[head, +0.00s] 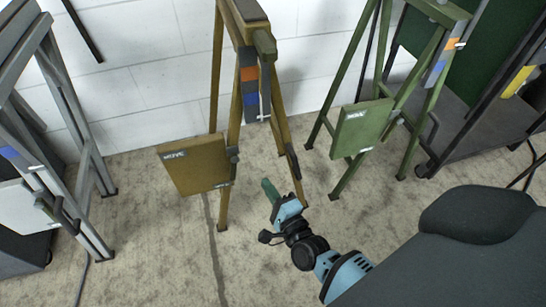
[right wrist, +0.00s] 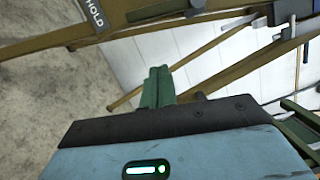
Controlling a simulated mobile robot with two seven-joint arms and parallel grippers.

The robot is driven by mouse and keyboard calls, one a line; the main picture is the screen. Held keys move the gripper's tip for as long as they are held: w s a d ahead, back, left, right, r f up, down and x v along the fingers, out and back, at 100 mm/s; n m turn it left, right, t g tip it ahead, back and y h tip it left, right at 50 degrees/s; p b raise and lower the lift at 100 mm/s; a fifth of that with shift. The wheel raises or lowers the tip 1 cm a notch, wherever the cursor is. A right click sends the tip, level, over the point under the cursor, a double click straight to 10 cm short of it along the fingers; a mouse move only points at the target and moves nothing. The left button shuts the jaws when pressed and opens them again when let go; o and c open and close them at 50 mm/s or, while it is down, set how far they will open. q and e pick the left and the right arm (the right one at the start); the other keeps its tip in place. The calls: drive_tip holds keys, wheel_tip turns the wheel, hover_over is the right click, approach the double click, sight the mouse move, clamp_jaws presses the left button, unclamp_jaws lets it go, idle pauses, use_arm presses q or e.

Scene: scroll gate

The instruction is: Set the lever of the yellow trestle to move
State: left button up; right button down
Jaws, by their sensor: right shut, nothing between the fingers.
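The yellow trestle (head: 222,65) stands upright near the wall, at the upper middle of the head view. A brown-yellow panel marked MOVE (head: 193,165) hangs at its left leg. A small dark fitting (head: 233,155), possibly the lever, sits at the panel's right edge; its setting cannot be told. In the right wrist view a dark HOLD label (right wrist: 92,12) shows on a yellow-brown part. My right gripper (head: 268,188) is shut and empty, with green fingers, in front of the trestle's legs and apart from the panel. The fingers also show in the right wrist view (right wrist: 158,85). My left gripper is out of view.
A green trestle (head: 429,110) with its own MOVE panel (head: 361,128) stands to the right. A grey trestle (head: 60,95) stands at the left. A dark-framed stand (head: 470,130) is at the far right. Carpet (head: 150,245) is mostly clear in front.

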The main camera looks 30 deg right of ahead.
sight(233, 167)
drive_tip(key=w+a+b, duration=0.1)
drive_tip(key=w+a, duration=0.2)
drive_tip(key=w, duration=0.2)
drive_tip(key=shift+w+a+r, duration=0.35)
drive_tip(key=shift+w+r, duration=0.05)
drive_tip(key=shift+s, duration=0.15)
